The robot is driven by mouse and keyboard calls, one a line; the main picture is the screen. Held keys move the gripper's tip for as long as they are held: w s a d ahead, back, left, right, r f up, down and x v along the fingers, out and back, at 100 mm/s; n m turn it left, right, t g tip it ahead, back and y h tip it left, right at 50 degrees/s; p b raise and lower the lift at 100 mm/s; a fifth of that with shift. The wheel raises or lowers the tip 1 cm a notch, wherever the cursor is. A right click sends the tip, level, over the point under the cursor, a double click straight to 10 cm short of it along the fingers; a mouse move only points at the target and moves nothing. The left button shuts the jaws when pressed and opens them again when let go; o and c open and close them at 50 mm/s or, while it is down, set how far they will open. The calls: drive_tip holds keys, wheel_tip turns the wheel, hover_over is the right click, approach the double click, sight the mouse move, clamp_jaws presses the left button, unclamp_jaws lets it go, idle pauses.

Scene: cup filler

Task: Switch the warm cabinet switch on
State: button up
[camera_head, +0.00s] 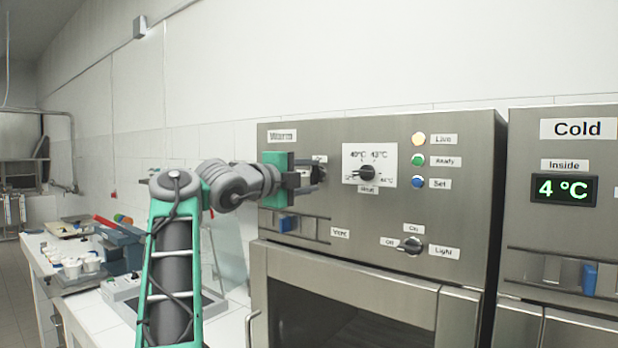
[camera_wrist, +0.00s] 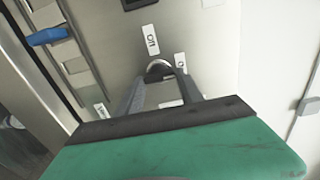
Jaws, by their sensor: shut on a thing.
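The warm cabinet (camera_head: 470,160), a steel box labelled "Warm", fills the middle and right of the head view. My gripper (camera_head: 318,176) is at the upper left of its front panel. In the wrist view my gripper (camera_wrist: 163,82) is shut on the warm cabinet switch (camera_wrist: 159,69), a small dark knob with a bright rim.
A heat dial (camera_head: 367,173) and several round lamps are right of my gripper. A blue slider (camera_head: 288,223) sits below it in the Vent slot. A Light knob (camera_head: 411,246) is lower right. The cold cabinet (camera_head: 565,240) reads 4 °C. A cluttered bench (camera_head: 95,318) is at left.

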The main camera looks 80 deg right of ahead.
drive_tip(key=o, duration=1.4)
drive_tip(key=b+v, duration=0.2)
drive_tip(key=v, duration=0.5)
drive_tip(key=shift+w+a, duration=0.15)
drive_tip(key=shift+a, duration=0.25)
